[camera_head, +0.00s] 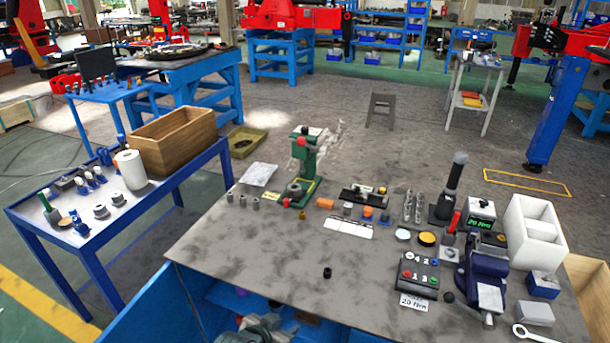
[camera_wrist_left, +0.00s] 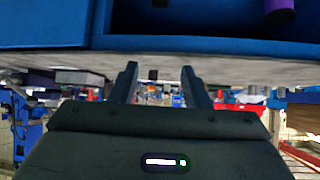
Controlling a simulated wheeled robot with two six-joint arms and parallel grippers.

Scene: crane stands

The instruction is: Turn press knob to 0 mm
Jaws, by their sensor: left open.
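A green press (camera_head: 306,165) stands upright on the left back part of the grey workbench. A small red knob (camera_head: 302,142) shows near its top; its setting is too small to read. A small yellow label (camera_head: 264,195) lies to the left of its base. My left gripper (camera_wrist_left: 160,84) has its two dark fingers apart with nothing between them, in the left wrist view. Part of my left arm shows dark grey at the bottom edge of the head view, low in front of the bench and well away from the press. My right gripper is not in view.
The workbench (camera_head: 245,245) is bare at its front left. Small grey parts, a button box (camera_head: 419,275), a blue vise (camera_head: 484,275) and a white bin (camera_head: 533,230) stand to the right. A blue side table (camera_head: 100,225) with a wooden box (camera_head: 172,138) is at left.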

